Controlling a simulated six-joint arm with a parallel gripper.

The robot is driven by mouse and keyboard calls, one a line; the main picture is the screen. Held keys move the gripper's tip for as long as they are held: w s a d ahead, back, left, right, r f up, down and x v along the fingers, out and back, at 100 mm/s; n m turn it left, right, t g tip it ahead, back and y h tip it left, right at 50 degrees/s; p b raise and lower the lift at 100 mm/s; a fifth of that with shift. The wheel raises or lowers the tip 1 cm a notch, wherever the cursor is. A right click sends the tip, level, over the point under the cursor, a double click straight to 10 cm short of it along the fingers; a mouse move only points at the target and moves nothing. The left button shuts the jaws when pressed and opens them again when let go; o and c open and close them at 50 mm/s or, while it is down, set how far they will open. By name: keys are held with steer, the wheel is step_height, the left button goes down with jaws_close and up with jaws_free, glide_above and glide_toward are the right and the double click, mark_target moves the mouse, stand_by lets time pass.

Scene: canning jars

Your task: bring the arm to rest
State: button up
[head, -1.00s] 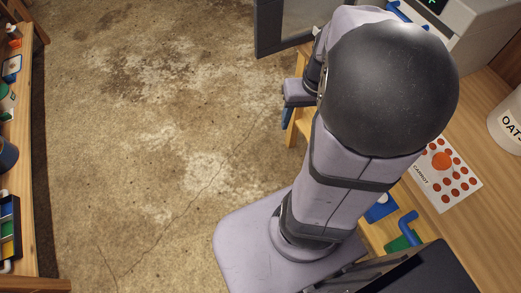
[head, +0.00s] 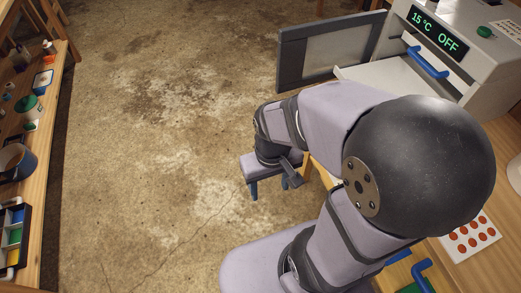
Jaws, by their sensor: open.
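My gripper (head: 271,188) hangs at the end of my bent lilac and black arm, near the middle of the head view. It points down over the bare concrete floor. Its two blue fingertips are apart with nothing between them, so it is open and empty. It shows to the left of the wooden bench, touching nothing that I can see. My arm hides part of the bench.
A grey appliance (head: 468,62) at upper right reads 15 °C OFF; its door (head: 331,50) stands open. A red-dotted card (head: 470,238) lies on the right bench. A left shelf (head: 55,130) holds pots and a colored tray (head: 14,236). The floor (head: 150,130) between is clear.

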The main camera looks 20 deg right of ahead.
step_height(320, 180, up, 9)
steer(key=p, duration=0.9)
step_height(320, 180, down, 9)
steer(key=b, duration=0.9)
steer(key=shift+f+b, duration=0.2)
steer(key=shift+b, duration=0.1)
